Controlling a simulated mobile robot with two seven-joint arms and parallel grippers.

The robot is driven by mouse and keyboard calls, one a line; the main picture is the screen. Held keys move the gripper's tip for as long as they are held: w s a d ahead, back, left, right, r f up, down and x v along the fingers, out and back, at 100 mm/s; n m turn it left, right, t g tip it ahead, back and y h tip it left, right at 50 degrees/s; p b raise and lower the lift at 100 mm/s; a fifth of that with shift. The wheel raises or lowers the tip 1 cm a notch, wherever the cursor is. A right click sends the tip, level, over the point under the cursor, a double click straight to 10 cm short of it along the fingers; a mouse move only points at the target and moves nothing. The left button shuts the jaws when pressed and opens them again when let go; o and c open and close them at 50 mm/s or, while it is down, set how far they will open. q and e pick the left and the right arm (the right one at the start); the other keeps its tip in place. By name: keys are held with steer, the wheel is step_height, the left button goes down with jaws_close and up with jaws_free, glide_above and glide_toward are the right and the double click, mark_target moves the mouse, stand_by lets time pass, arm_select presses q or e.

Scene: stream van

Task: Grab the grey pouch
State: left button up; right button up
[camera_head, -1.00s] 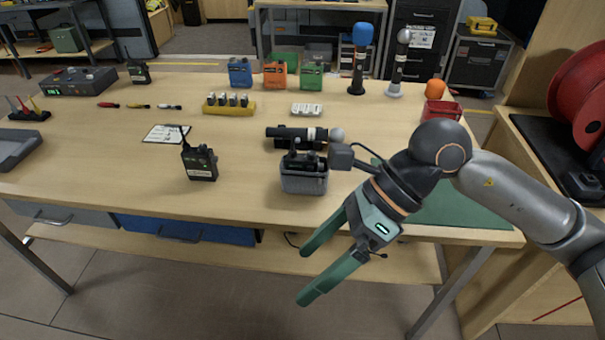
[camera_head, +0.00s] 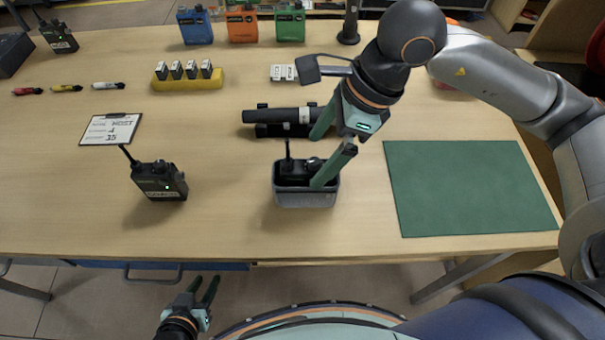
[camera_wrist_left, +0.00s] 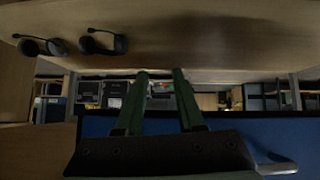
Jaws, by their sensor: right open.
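The grey pouch (camera_head: 305,198) stands upright near the front edge of the table, in the middle of the head view. A black radio (camera_head: 300,168) with an antenna sits in it. My right gripper (camera_head: 315,162) is open over the pouch. One fingertip overlaps the pouch's right part in the picture; the other is farther back, by the black tube. I cannot tell whether either touches. My left gripper (camera_head: 205,280) is open and empty, low in front of the table. Its two green fingers (camera_wrist_left: 162,102) stand apart in the left wrist view.
A black tube (camera_head: 275,116) lies just behind the pouch. A radio (camera_head: 160,182) stands to its left, a green mat (camera_head: 470,187) lies to its right. Two headsets (camera_wrist_left: 103,42) show in the wrist view.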

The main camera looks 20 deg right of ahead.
mark_target(312, 164)
steer(key=x, duration=0.4)
steer(key=shift+a+f, duration=0.1)
steer(key=shift+f, duration=0.1)
steer(key=shift+w+d+x, duration=0.1)
steer(key=shift+x, duration=1.35)
steer(key=shift+w+d+x, duration=0.1)
steer(key=shift+d+x, duration=0.05)
steer(key=shift+x, duration=1.3)
steer(key=shift+f+b, duration=0.3)
steer(key=shift+b, duration=0.3)
steer(key=c, duration=1.3)
steer(key=shift+o, duration=0.2)
steer(key=shift+r, duration=0.1)
